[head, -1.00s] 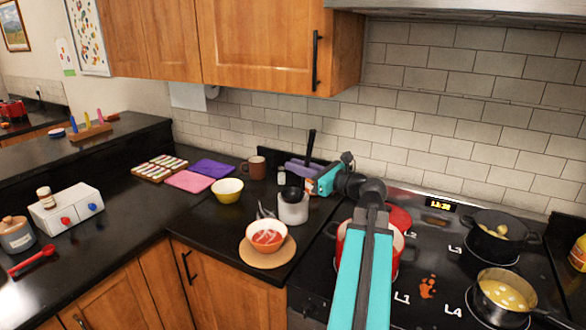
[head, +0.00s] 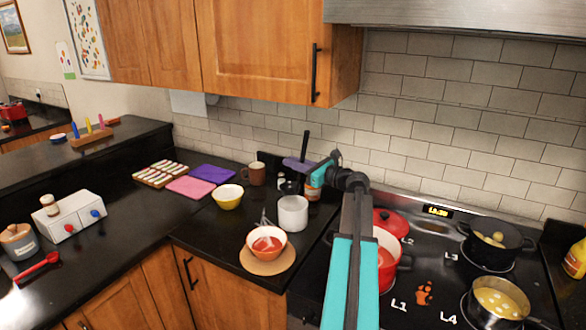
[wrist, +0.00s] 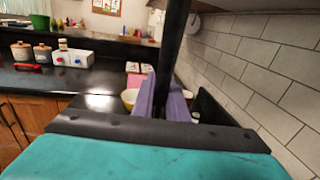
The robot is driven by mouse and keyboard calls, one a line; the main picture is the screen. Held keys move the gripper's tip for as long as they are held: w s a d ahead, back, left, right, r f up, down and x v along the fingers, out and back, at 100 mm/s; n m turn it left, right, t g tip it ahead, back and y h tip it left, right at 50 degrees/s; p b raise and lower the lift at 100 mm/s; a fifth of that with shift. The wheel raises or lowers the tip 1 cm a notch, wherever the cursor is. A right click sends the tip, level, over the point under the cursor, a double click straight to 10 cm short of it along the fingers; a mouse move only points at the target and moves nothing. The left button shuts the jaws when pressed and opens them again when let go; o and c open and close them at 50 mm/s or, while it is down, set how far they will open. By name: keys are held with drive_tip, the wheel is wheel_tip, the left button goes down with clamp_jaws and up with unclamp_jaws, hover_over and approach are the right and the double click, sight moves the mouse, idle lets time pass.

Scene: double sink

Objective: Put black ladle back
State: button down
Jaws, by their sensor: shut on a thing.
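My gripper (head: 298,163) has purple fingers shut on the upright black handle of the ladle (head: 305,147). In the wrist view the handle (wrist: 173,45) rises between the purple fingers (wrist: 162,102). The ladle's lower end is a dark shape just above or behind the rim of the white canister (head: 293,214); I cannot tell whether it is clear of the rim. The canister stands on the dark counter left of the stove.
An orange bowl (head: 267,243) on a round board stands in front of the canister. A yellow bowl (head: 228,198) and a brown mug (head: 254,174) are to the left. A red pot (head: 388,262) is right of the canister on the stove. The tiled wall is close behind.

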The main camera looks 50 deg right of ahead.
sight(294, 188)
drive_tip(key=shift+w+d, duration=0.35)
drive_tip(key=shift+w, duration=0.1)
drive_tip(key=shift+f, duration=0.1)
drive_tip(key=shift+f+p, duration=1.05)
drive_tip(key=shift+f, duration=0.75)
